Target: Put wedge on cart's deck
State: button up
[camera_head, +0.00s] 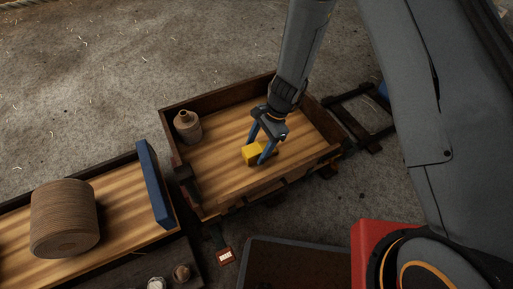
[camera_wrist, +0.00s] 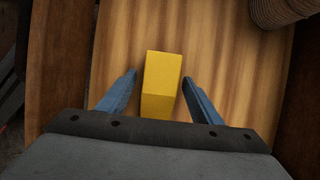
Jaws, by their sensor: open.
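The yellow wedge (camera_head: 251,152) rests on the wooden deck of the cart (camera_head: 218,178), near the middle of the cart. My gripper (camera_head: 261,146) reaches down into the cart from above, with one blue finger on each side of the wedge. In the wrist view the wedge (camera_wrist: 161,84) lies between the two fingertips of my gripper (camera_wrist: 160,74), with a gap on both sides. The jaws are open and hold nothing. The striped wood deck (camera_wrist: 225,70) shows around the wedge.
A brown jug (camera_head: 187,128) stands in the cart's left corner. Low walls edge the cart. To the left, a second wooden bed holds a large rope coil (camera_head: 64,218) and a blue board (camera_head: 155,185).

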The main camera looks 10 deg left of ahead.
jog(key=p+v, duration=0.4)
jog(key=v, duration=0.8)
jog(key=s+d+r+n+t+h, duration=0.2)
jog(key=s+d+r+n+h, duration=0.1)
jog(key=s+r+n, duration=1.4)
jog(key=s+r, duration=0.4)
jog(key=r, duration=0.1)
jog(key=shift+s+r+n+t, duration=0.3)
jog(key=shift+s+t, duration=0.05)
jog(key=shift+t, duration=0.05)
jog(key=d+r+m+p, duration=0.3)
jog(key=d+r+p, duration=0.7)
jog(key=r+p, duration=0.3)
jog(key=d+r+m+p, duration=0.4)
jog(key=d+r+p, duration=0.7)
jog(key=r+p, duration=0.3)
jog(key=shift+r+h+p, duration=0.2)
jog(key=shift+h+p, duration=0.1)
jog(key=shift+p, duration=0.65)
